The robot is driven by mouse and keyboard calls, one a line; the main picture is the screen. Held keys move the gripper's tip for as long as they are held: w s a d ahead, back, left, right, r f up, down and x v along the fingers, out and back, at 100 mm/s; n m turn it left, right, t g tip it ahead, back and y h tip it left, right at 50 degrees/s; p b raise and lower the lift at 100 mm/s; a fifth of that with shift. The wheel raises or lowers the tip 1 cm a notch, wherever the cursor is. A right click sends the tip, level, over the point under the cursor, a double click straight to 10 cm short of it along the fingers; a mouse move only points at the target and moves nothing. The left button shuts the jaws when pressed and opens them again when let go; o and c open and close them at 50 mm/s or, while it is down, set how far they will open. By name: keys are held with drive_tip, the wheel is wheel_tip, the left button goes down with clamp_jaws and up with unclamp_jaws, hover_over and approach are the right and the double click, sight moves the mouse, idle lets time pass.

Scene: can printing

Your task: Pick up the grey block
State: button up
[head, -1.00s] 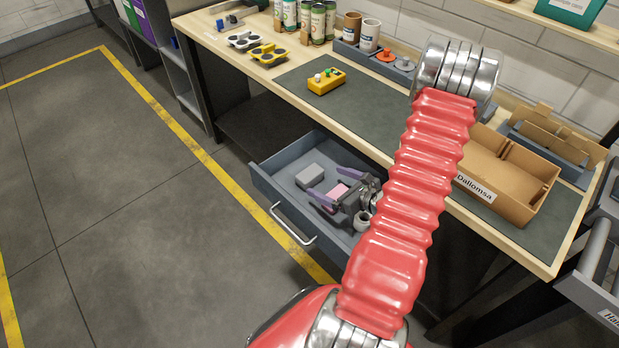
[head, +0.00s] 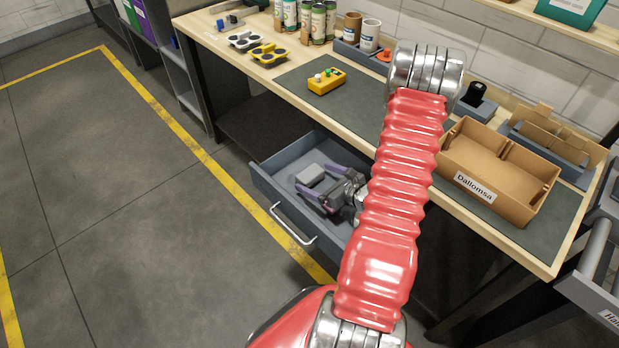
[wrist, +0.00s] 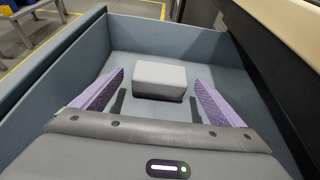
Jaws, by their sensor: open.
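The grey block (head: 310,174) lies on the floor of the open drawer (head: 282,204). My gripper (head: 319,184) is inside the drawer area with its purple fingers spread, pointing at the block. In the wrist view the grey block (wrist: 160,80) sits ahead, between the lines of the two open fingers (wrist: 160,85). A gap shows on each side of it, and I see no finger touching it. Part of the drawer is hidden behind my arm in the head view.
The drawer walls (wrist: 55,70) stand around the block. The workbench (head: 365,150) overhangs the drawer's back side. On it are a yellow box (head: 327,82) with buttons and a cardboard box (head: 510,200) labelled Dallomsa. The floor left of the drawer is clear.

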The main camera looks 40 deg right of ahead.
idle(0.5)
drive_tip(key=c, duration=1.1)
drive_tip(key=shift+r, duration=0.1)
wheel_tip(320, 180, up, 10)
idle(0.4)
idle(0.5)
